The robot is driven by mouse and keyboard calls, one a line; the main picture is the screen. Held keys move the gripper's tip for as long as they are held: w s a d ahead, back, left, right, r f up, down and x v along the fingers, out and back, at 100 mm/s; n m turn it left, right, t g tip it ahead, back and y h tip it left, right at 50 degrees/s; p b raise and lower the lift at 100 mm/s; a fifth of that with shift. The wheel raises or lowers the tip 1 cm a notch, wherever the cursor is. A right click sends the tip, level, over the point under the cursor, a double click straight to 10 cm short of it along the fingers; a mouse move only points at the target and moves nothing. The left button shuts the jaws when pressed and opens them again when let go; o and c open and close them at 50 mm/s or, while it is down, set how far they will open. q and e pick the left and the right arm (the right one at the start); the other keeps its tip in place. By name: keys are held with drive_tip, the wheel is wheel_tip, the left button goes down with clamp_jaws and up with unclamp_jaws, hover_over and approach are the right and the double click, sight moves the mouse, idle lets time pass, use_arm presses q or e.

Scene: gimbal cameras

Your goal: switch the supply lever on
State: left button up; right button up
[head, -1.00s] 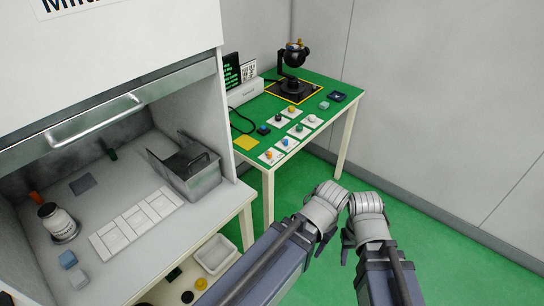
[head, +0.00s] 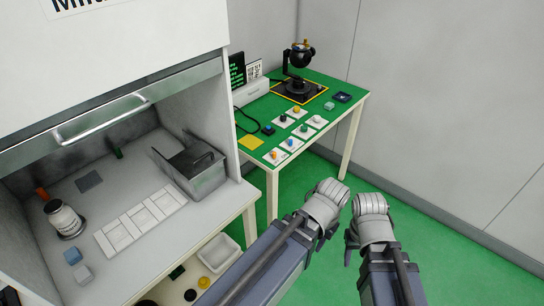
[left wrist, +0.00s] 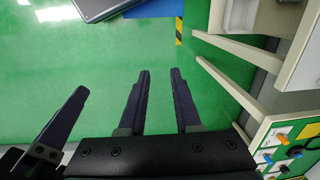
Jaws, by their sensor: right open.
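I cannot make out which part is the supply lever. Small white plates with coloured knobs or levers stand on the green-topped table (head: 318,106); one has an orange top (head: 273,155) and one has a blue top (head: 290,145). Some also show at the lower right of the left wrist view, where an orange one (left wrist: 282,138) is clearest. My left gripper (left wrist: 161,72) is open and empty above the green floor. My right gripper (head: 352,247) is open, beside the left one. Both are in front of the table, apart from the plates; their fingers are mostly hidden in the head view.
A black gimbal device (head: 300,75) stands in a yellow outline at the table's back. A white box (head: 250,92) and a dark screen (head: 237,70) are at its left. A hooded cabinet (head: 130,75) with a metal bin (head: 205,178) fills the left. Floor at right is clear.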

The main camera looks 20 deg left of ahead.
use_arm(q)
drive_tip(key=w+a+r+n, duration=0.1)
drive_tip(key=w+a, duration=0.1)
drive_tip(key=w, duration=0.1)
drive_tip(key=w+a+r+n+t+h+p, duration=0.1)
drive_tip(key=w, duration=0.2)
drive_tip(key=w+a+n+p, duration=0.1)
drive_tip(key=w+a, duration=0.1)
drive_tip(key=w, duration=0.1)
drive_tip(key=shift+a+r+n+t, duration=0.3)
drive_tip(key=shift+r+n+t, duration=0.1)
clamp_jaws()
drive_tip(key=w+a+r+n+t+p, duration=0.1)
drive_tip(key=w+a+r+n+t, duration=0.1)
drive_tip(key=a, duration=0.5)
drive_tip(key=w+a+r+n+t+p, duration=0.1)
drive_tip(key=w+a+r+n, duration=0.2)
drive_tip(key=w+a, duration=0.3)
drive_tip(key=w+a+r+n+t+p, duration=0.2)
drive_tip(key=w+a, duration=0.3)
drive_tip(key=a, duration=0.4)
drive_tip(key=shift+a+r+n+t, duration=0.3)
drive_tip(key=shift+r+n, duration=0.25)
drive_tip(key=shift+n, duration=0.25)
drive_tip(key=shift+d, duration=0.1)
